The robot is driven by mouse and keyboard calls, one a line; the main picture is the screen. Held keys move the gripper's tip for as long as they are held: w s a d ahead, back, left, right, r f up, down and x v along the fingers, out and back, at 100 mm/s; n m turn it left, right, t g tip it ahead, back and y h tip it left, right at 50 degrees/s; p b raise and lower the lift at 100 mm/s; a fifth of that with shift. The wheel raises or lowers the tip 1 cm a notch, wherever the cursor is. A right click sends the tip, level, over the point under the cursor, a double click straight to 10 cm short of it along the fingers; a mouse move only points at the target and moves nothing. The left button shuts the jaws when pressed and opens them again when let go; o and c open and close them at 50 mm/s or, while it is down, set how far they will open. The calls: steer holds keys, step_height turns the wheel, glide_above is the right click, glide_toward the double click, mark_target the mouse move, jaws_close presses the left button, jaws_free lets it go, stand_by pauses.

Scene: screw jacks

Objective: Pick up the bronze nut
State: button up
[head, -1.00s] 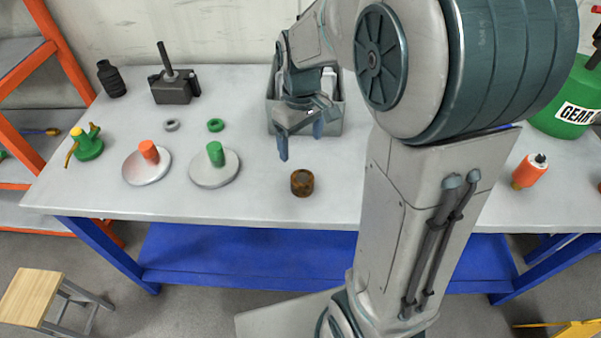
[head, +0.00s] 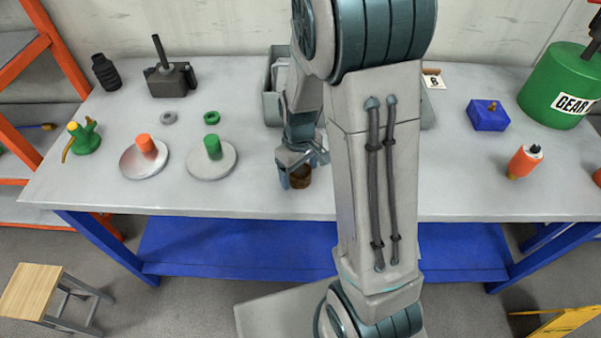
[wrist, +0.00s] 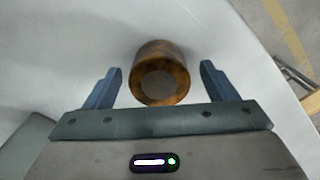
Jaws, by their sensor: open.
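The bronze nut (head: 301,177) is a short brown cylinder standing on the grey table near its front edge. In the head view it is partly hidden behind my gripper (head: 302,178). In the wrist view the nut (wrist: 161,75) lies between the two blue fingers of my gripper (wrist: 159,85), a little ahead of the tips. There is a gap on each side of the nut. My gripper is open and holds nothing.
A plate with a green peg (head: 212,160) and a plate with an orange peg (head: 145,157) stand to the left. A grey bin (head: 271,100) is behind my arm.

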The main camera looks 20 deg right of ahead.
steer(key=shift+f, duration=0.15)
steer(key=c, duration=1.5)
steer(key=shift+c, duration=0.5)
